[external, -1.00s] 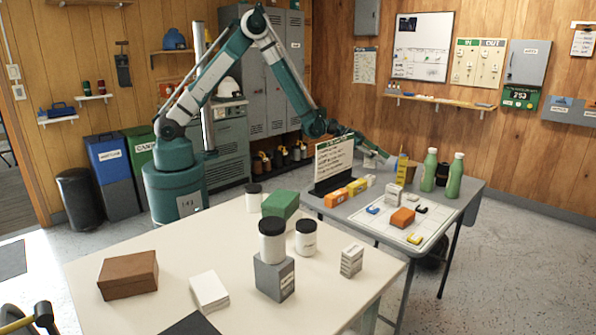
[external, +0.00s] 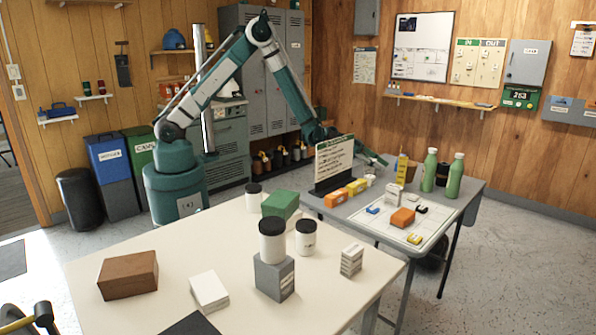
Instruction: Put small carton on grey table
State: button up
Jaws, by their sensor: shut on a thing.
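My gripper (external: 384,160) is at the back of the grey table (external: 462,190), partly behind a standing sign. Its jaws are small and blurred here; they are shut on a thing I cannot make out. A narrow yellow carton (external: 402,167) stands just right of the jaws; I cannot tell whether they touch it. A small white carton (external: 392,193) stands on the grey table, nearer the camera. Another small white carton with printed sides (external: 351,260) stands on the cream table (external: 330,300).
The sign (external: 333,162) stands left of my gripper. Two green bottles (external: 429,170) (external: 454,176) stand to the right. Orange and yellow boxes (external: 346,191) and a white mat (external: 436,226) with small items crowd the grey table. Some bare surface shows at its right edge.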

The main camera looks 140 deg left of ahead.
jog(key=shift+f, duration=0.1)
jog(key=o, duration=0.8)
jog(key=shift+s+r, duration=0.1)
jog(key=shift+r, duration=0.1)
jog(key=p+v, duration=0.2)
jog(key=v, duration=0.9)
jog(key=shift+s+d+r, duration=0.1)
jog(key=shift+s+r, duration=0.05)
jog(key=shift+s, duration=0.2)
jog(key=shift+r, duration=0.15)
